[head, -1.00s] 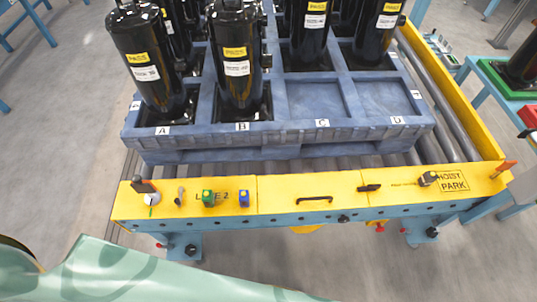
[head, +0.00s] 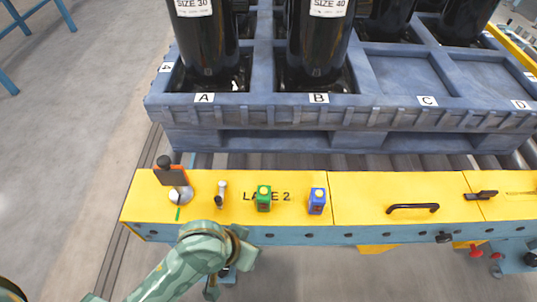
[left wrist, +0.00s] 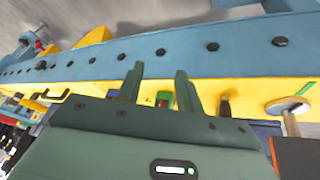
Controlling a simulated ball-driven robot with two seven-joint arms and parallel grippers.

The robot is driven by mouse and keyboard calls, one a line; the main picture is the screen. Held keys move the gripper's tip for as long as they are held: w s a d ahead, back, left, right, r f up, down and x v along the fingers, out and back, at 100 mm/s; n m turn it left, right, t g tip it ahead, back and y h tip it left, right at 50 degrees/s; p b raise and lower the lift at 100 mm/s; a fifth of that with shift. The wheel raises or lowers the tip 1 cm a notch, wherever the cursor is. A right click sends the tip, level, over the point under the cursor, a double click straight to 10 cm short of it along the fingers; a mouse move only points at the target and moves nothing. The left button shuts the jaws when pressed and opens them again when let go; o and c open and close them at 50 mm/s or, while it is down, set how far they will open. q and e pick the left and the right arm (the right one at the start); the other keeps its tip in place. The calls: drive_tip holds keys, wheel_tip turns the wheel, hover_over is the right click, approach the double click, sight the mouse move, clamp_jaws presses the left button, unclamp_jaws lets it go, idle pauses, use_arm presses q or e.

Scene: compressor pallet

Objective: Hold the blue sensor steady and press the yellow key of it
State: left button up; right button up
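My left gripper (head: 232,268) is low in front of the conveyor edge, left of and apart from the blue sensor. In the left wrist view, its two fingers (left wrist: 160,70) are spread with nothing held, and the green sensor (left wrist: 165,99) shows between them. I cannot make out the blue sensor there. My right gripper is not in view.
A black handle (head: 413,208) lies right of the blue sensor. A small upright knob (head: 220,194) and an orange-and-black switch (head: 173,177) stand to the left. A blue pallet (head: 250,113) with black compressors is behind. Red knobs (head: 475,251) stick out at the lower right.

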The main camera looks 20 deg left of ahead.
use_arm(q)
drive_tip(key=w+d+r+n+g+h, duration=0.2)
drive_tip(key=w+d+r+n, duration=0.1)
drive_tip(key=w+d, duration=0.25)
drive_tip(key=w+d+r+n+g+h, duration=0.1)
drive_tip(key=w+d+r+n, duration=0.1)
drive_tip(key=w+d+n, duration=0.4)
use_arm(e)
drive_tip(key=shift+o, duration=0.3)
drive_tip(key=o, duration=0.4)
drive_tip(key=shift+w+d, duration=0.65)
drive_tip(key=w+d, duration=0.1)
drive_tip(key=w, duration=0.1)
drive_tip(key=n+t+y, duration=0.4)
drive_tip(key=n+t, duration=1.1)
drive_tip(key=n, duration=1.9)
approach(317, 208)
use_arm(q)
drive_tip(key=w+a+r+n+g+y, duration=0.1)
drive_tip(key=w+a+r+n+g, duration=0.1)
drive_tip(key=w+r+n, duration=0.5)
drive_tip(key=shift+a+r+g, duration=0.25)
drive_tip(key=shift+r+g, duration=0.05)
drive_tip(key=shift+r, duration=0.5)
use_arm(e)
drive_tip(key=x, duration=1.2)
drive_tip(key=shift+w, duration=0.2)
